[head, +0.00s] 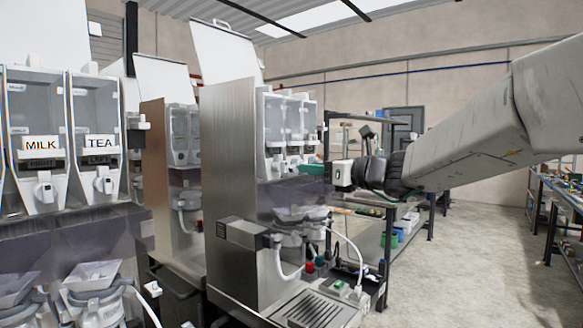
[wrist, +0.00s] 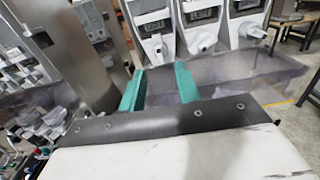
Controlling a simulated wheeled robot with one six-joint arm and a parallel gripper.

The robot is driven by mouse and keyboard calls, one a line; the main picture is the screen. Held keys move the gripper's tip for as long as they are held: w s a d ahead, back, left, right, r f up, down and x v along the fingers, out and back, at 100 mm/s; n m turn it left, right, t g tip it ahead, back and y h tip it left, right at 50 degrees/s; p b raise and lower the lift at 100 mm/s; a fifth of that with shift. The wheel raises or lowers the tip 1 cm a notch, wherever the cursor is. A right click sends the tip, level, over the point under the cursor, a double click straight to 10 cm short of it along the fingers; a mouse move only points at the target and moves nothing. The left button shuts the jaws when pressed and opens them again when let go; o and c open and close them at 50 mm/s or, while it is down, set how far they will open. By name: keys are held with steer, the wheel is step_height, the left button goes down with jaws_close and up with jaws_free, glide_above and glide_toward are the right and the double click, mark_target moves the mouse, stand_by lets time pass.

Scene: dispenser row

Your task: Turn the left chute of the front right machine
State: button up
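The front right machine (head: 228,150) is a tall steel dispenser with a row of clear canisters on its front; the same row fills the top of the wrist view. The leftmost chute there, a white spout (wrist: 157,46), sits just beyond my gripper (wrist: 160,70), roughly in line with the gap between its teal fingers. The fingers are spread apart with nothing visible between them. In the head view my gripper (head: 312,169) is in front of the canisters, and the individual chutes are small and partly hidden there. I cannot tell whether a finger touches the spout.
Two more white spouts (wrist: 201,42) (wrist: 249,31) are to the right. A machine with MILK and TEA canisters (head: 98,140) stands at the left, another machine (head: 172,170) behind. A drip grille (head: 315,310) juts out low. The floor at right (head: 480,260) is clear.

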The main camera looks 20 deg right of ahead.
mark_target(286, 166)
steer(key=x, duration=0.7)
steer(key=shift+a, duration=0.1)
jaws_close()
